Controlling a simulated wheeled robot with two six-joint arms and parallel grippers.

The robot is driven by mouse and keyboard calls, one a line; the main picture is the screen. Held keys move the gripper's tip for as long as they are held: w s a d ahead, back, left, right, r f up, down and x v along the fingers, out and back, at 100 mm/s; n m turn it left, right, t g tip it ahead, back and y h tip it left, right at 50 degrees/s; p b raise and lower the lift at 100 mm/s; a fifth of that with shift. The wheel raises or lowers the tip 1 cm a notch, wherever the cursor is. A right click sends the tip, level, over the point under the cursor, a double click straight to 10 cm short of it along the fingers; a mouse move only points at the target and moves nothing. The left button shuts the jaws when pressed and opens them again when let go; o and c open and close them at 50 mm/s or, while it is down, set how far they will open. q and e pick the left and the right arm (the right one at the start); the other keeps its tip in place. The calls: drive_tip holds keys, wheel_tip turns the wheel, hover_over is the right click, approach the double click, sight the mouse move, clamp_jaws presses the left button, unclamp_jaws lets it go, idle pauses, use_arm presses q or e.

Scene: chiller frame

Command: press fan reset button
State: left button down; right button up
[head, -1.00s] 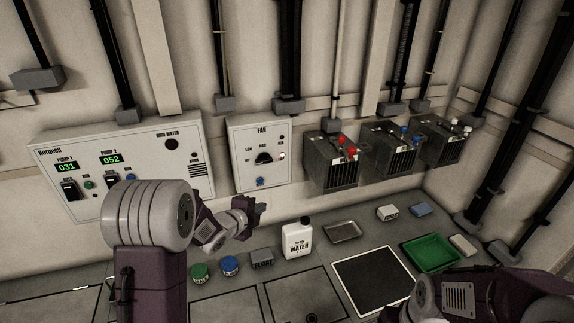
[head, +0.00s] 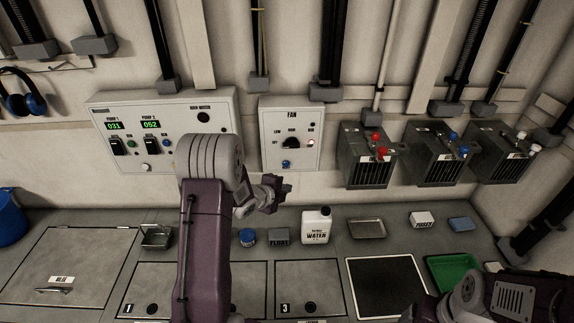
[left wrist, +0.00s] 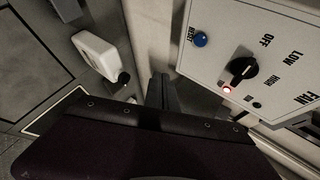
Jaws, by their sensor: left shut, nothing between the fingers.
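The fan panel (head: 290,135) is a pale box on the back wall with a black rotary knob (head: 291,144) in its middle. The blue reset button (head: 286,164) sits at the panel's lower edge. In the left wrist view the blue button (left wrist: 200,39) and the black knob (left wrist: 242,68) show clearly, with a lit red lamp (left wrist: 227,90) beside the knob. My left gripper (head: 279,188) is shut and empty, below the button in the head view and apart from it. Its dark fingers (left wrist: 161,90) also show in the left wrist view. My right gripper is not visible; only part of that arm shows.
A pump panel (head: 165,124) hangs left of the fan panel. Valve boxes with red (head: 366,160), blue and white handles hang to the right. On the counter are a white water jug (head: 316,226), a grey block (head: 279,236), a blue-lidded tin (head: 248,237) and a metal tray (head: 367,228).

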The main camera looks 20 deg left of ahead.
sight(286, 164)
use_arm(q)
drive_tip(key=shift+w+a+p, duration=0.65)
drive_tip(key=shift+w+p, duration=0.05)
drive_tip(key=shift+w, duration=0.6)
drive_tip(key=shift+w+a+p, duration=0.65)
drive_tip(key=shift+w, duration=0.65)
drive_tip(key=shift+w+a+p, duration=0.65)
drive_tip(key=shift+w+p, duration=0.05)
drive_tip(key=shift+w, duration=0.6)
drive_tip(key=shift+w, duration=0.15)
drive_tip(key=shift+w+a, duration=0.2)
drive_tip(key=shift+w, duration=0.05)
